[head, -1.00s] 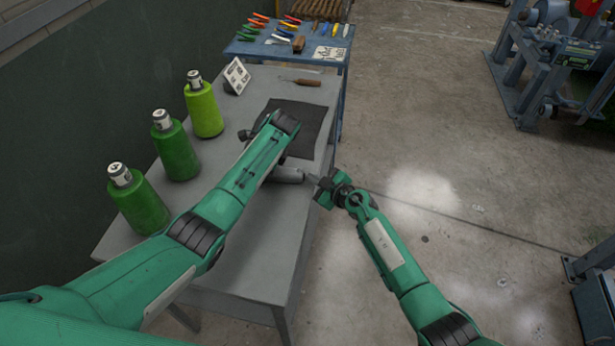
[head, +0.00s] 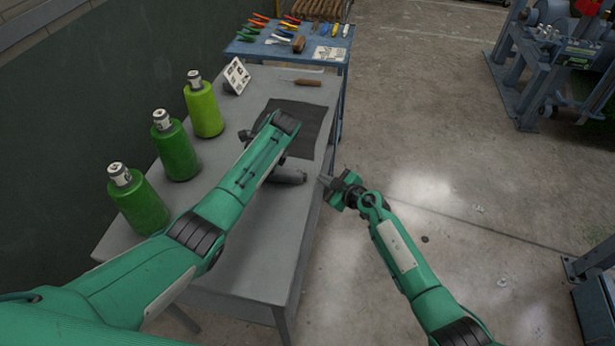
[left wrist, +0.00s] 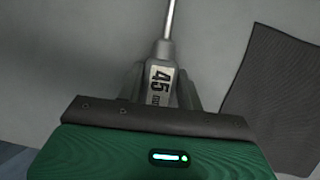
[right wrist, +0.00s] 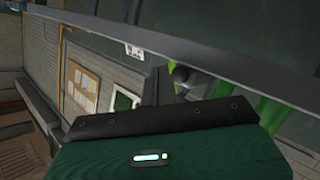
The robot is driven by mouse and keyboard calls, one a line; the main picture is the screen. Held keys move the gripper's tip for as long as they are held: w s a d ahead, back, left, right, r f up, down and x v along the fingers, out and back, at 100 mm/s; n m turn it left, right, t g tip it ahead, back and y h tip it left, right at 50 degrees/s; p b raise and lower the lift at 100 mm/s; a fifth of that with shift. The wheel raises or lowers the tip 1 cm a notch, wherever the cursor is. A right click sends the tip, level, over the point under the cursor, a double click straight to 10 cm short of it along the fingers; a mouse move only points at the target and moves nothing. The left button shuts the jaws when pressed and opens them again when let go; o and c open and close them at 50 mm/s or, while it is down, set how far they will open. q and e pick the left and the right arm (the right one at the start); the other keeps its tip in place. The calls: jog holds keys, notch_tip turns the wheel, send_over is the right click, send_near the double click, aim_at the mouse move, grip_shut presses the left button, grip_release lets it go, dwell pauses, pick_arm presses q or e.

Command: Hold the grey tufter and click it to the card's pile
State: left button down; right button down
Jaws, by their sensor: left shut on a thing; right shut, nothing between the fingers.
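The grey tufter (left wrist: 160,88) shows in the left wrist view with a thin metal shaft and a "45 mm" label. My left gripper (left wrist: 162,76) is shut on it, over the grey table. In the head view my left arm mostly hides that gripper; a grey cylinder (head: 288,175), seemingly part of the tufter, shows beside it. The white card (head: 236,77) with printed pictures stands tilted on the table's far left; its print is too small to read. My right gripper (head: 325,181) is shut and empty, just off the table's right edge; its fingers also show in the right wrist view (right wrist: 159,84).
A dark mat (head: 312,114) lies on the grey table (head: 262,240). A wooden-handled tool (head: 307,82) lies at the back. A blue table (head: 262,50) beyond holds colored tools. Open floor lies right.

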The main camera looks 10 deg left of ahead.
jog(key=d, duration=0.3)
jog(key=shift+d, duration=0.4)
pick_arm(q)
jog(key=c, duration=0.8)
grip_release()
jog(key=shift+c, duration=0.2)
jog(key=v, duration=1.2)
